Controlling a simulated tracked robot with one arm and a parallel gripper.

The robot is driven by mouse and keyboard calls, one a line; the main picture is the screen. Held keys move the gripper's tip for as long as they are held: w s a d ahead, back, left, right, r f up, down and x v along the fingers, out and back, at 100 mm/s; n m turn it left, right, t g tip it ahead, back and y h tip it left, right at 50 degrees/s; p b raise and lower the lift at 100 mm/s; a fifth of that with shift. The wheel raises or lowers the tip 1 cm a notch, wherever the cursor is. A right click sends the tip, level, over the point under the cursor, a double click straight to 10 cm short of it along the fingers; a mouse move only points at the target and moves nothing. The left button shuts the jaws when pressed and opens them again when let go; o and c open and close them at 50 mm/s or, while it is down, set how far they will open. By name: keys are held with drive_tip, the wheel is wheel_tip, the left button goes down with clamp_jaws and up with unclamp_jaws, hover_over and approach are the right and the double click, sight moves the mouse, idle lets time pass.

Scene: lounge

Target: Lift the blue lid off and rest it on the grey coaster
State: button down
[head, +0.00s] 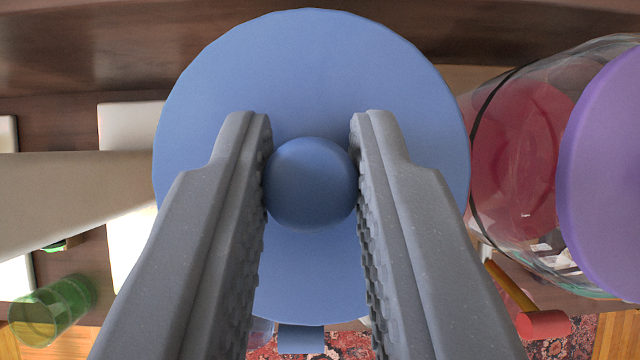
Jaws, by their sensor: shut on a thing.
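The round blue lid (310,75) fills the middle of the head view, its flat top facing me. My gripper (310,185) is shut on the lid's round blue knob (311,180), with one finger on each side. The lid hides what is directly beneath it, so I cannot tell whether it sits on a container or is clear of one. I cannot make out the grey coaster.
A clear jar (520,130) with a purple lid (610,170) stands close on the right. A beige rounded thing (70,190) reaches in from the left. A green see-through cup (55,310) is lower left, a red thing (543,324) lower right. Patterned rug shows below.

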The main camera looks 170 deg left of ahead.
drive_tip(key=shift+w+d+r, duration=0.1)
drive_tip(key=shift+w+r, duration=0.05)
drive_tip(key=shift+r, duration=0.2)
drive_tip(key=c, duration=1.2)
unclamp_jaws()
drive_tip(key=shift+c, duration=0.2)
drive_tip(key=shift+r, duration=0.1)
drive_tip(key=b+v, duration=0.2)
drive_tip(key=v, duration=1.2)
drive_tip(key=s+d+r+n+t+y+b, duration=0.25)
drive_tip(key=d+r+t+b, duration=0.2)
drive_tip(key=d+r, duration=0.8)
drive_tip(key=s+d+r+n+t+b, duration=0.1)
drive_tip(key=s+d+r+t+b, duration=0.3)
drive_tip(key=s+d+r, duration=0.5)
drive_tip(key=s+d, duration=0.1)
drive_tip(key=s, duration=0.1)
drive_tip(key=shift+s+r, duration=0.15)
drive_tip(key=shift+s, duration=0.1)
drive_tip(key=shift+s+d+r+n+t, duration=0.1)
drive_tip(key=shift+s+r+n+t, duration=0.15)
drive_tip(key=shift+s, duration=0.05)
drive_tip(key=shift+c, duration=0.6)
